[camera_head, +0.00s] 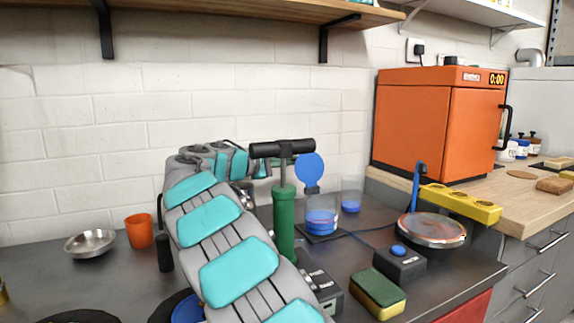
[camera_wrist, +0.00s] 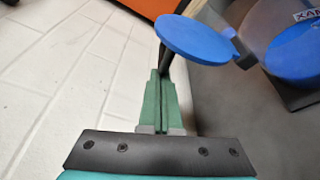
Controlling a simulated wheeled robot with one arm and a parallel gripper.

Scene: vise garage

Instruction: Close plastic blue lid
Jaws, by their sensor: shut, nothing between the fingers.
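The blue lid (camera_head: 310,168) is a round disc standing up, open, above a clear container with blue contents (camera_head: 321,222). In the wrist view the lid (camera_wrist: 195,38) is just beyond and to the right of my fingertips, with a hinge-like blue piece on its right side. The container (camera_wrist: 297,52) is at the right edge there. My gripper (camera_wrist: 160,82) has green fingers pressed together with nothing between them. Its tips appear close to the lid; I cannot tell whether they touch. In the head view my gripper is mostly hidden behind the green pump.
A green pump with a black T-handle (camera_head: 284,222) stands left of the container. A clear cup (camera_head: 351,195) is behind it. A black box with a blue button (camera_head: 399,262), a sponge (camera_head: 378,293) and a round pan (camera_head: 432,230) lie to the right. An orange oven (camera_head: 435,125) stands behind.

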